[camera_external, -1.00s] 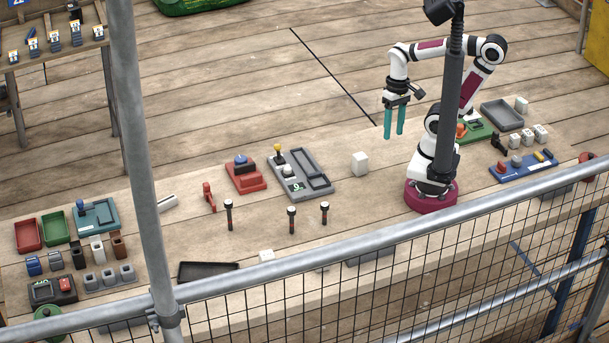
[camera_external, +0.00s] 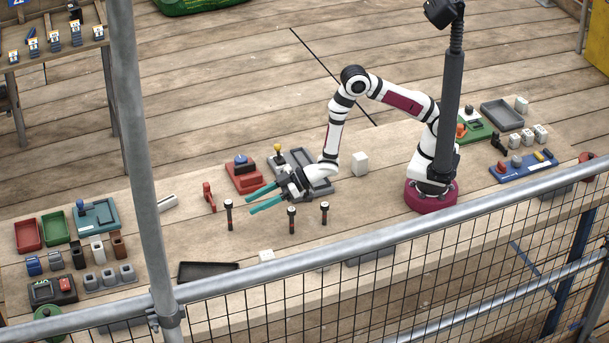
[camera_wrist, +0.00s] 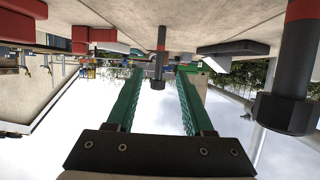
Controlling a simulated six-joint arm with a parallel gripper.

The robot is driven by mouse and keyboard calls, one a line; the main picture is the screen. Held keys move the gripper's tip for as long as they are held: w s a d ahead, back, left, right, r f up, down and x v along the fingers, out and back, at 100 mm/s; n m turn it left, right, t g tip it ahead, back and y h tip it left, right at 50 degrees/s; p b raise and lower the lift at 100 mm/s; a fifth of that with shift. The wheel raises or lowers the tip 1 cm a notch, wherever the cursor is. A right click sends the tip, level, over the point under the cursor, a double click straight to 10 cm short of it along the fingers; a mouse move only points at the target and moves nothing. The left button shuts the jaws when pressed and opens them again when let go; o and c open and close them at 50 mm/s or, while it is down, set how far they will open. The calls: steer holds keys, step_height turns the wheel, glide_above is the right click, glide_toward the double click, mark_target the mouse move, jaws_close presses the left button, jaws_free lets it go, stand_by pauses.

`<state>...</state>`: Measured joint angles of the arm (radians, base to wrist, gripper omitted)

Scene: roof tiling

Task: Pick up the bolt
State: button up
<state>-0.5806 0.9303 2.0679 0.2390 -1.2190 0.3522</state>
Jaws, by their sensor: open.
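Three dark upright bolts stand on the bench: a left bolt (camera_external: 229,216), a middle bolt (camera_external: 291,220) with a reddish band, and a right bolt (camera_external: 324,213). My gripper (camera_external: 249,205) is level, with its teal fingers spread and pointing left toward the left bolt. In the wrist view, which appears upside down, a bolt (camera_wrist: 158,66) shows ahead between the open fingers (camera_wrist: 157,75), with space on both sides. A larger, nearer bolt (camera_wrist: 290,85) stands at the right edge, outside the fingers. The fingers hold nothing.
A red box with a blue knob (camera_external: 243,178) and a grey tray (camera_external: 318,190) lie behind my gripper. A black tray (camera_external: 207,270) lies at the bench's front. Bare bench surrounds the bolts.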

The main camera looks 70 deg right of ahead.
mark_target(229, 216)
steer(key=x, duration=1.2)
steer(key=shift+f, duration=0.1)
jaws_close()
